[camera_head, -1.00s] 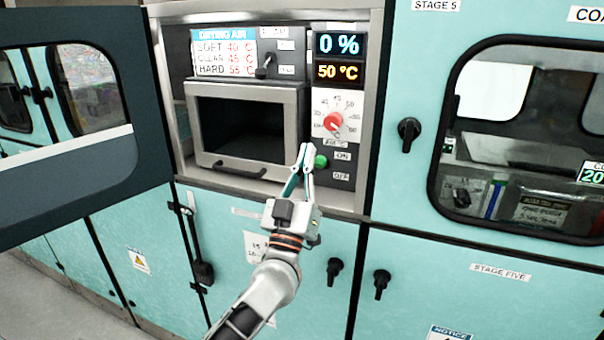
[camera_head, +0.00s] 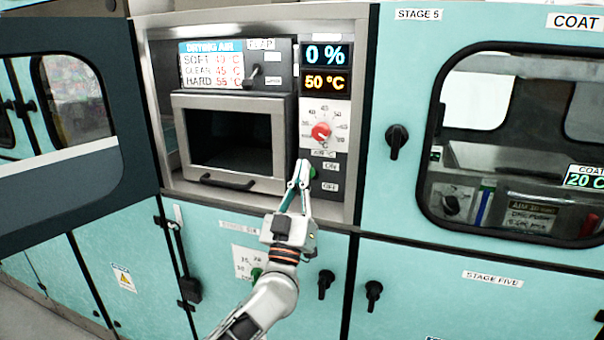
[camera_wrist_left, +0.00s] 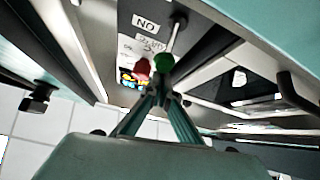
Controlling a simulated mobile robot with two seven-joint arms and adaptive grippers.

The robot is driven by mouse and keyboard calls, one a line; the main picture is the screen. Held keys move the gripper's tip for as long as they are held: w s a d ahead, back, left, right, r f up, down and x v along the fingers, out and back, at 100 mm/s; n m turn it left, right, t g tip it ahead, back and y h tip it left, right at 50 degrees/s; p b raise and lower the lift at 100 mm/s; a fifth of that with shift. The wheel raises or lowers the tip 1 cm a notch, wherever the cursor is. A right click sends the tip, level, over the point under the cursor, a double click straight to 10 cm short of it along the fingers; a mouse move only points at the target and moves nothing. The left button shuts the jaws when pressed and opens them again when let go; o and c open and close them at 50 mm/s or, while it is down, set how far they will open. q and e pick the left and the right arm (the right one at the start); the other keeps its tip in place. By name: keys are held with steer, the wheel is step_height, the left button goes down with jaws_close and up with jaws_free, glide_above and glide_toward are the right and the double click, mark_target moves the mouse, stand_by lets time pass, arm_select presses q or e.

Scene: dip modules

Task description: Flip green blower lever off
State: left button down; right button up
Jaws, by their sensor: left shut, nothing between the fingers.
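The green-tipped blower lever (camera_head: 312,172) is on the dark control panel, beside the ON label (camera_head: 331,166) and above the OFF label (camera_head: 330,187). Part of it is hidden behind my left gripper (camera_head: 301,163), which is shut and empty, with its tips just left of the lever. In the left wrist view the lever's green knob (camera_wrist_left: 165,62) appears just past the fingertips (camera_wrist_left: 161,84), with a thin metal shaft behind it. I cannot tell whether the fingers touch it. My right gripper is not in view.
A red temperature dial (camera_head: 321,132) sits above the lever, below displays reading 0 % and 50 °C. The open dark door (camera_head: 75,180) stands at left.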

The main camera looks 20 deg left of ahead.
arm_select(q)
steer(key=f+b, duration=0.1)
steer(key=f+t+b, duration=0.1)
steer(key=b, duration=0.1)
steer(key=shift+s+f, duration=0.55)
steer(key=shift+f, duration=1.3)
steer(key=shift+w+f, duration=0.1)
steer(key=shift+w, duration=0.15)
steer(key=v, duration=1.2)
steer(key=shift+w+f, duration=0.1)
